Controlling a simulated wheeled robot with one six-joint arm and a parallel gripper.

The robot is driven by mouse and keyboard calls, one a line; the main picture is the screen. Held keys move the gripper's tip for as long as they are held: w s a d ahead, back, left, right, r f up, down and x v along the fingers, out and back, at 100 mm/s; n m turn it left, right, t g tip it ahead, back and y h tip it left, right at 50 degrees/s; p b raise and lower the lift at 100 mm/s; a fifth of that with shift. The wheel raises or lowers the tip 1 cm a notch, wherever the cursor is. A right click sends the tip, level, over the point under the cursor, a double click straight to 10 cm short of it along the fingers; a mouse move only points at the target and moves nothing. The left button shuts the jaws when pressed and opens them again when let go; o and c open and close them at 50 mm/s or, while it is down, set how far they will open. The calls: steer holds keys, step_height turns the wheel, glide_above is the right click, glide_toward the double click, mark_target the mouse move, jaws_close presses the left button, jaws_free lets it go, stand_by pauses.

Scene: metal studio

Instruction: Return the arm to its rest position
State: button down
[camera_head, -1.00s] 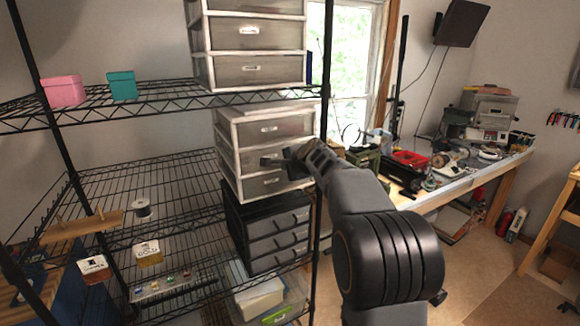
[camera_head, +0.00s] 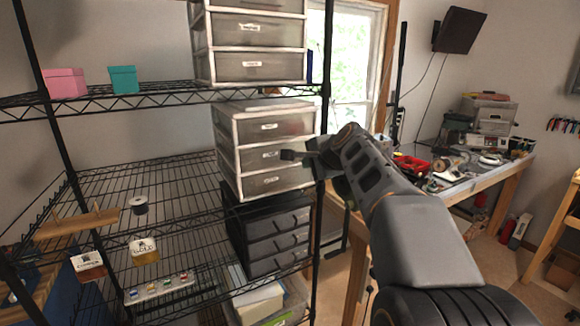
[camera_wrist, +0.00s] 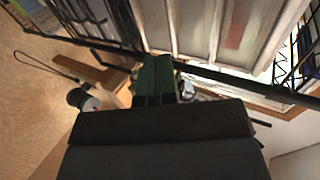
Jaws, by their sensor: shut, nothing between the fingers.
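My gripper (camera_head: 291,155) is at the end of my raised dark grey arm in the head view. It points left, in front of the white three-drawer unit (camera_head: 236,158) on the shelf. Its fingers look shut and hold nothing. Whether the tip touches the drawer front cannot be told from the head view. All the drawers of that unit look closed.
A black wire shelf (camera_head: 150,190) stands left, with a black drawer unit (camera_head: 240,235), pink box (camera_head: 66,82) and teal box (camera_head: 123,79). A cluttered workbench (camera_head: 490,172) stands right. A window (camera_head: 345,75) is behind. Floor shows between shelf and bench.

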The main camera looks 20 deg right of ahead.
steer(key=s+a+f+n+g, duration=0.3)
steer(key=s+f+n+g, duration=0.35)
steer(key=f, duration=0.65)
steer(key=s+a+f+n, duration=0.2)
steer(key=s+f+n, duration=0.1)
steer(key=s, duration=0.2)
steer(key=s+a+f+n+g+h, duration=0.1)
steer(key=s+a+f+n, duration=0.2)
steer(key=s, duration=0.3)
steer(key=s+a+f+n, duration=0.3)
steer(key=s+f+n, duration=0.1)
steer(key=s, duration=0.1)
steer(key=shift+s+h, duration=0.3)
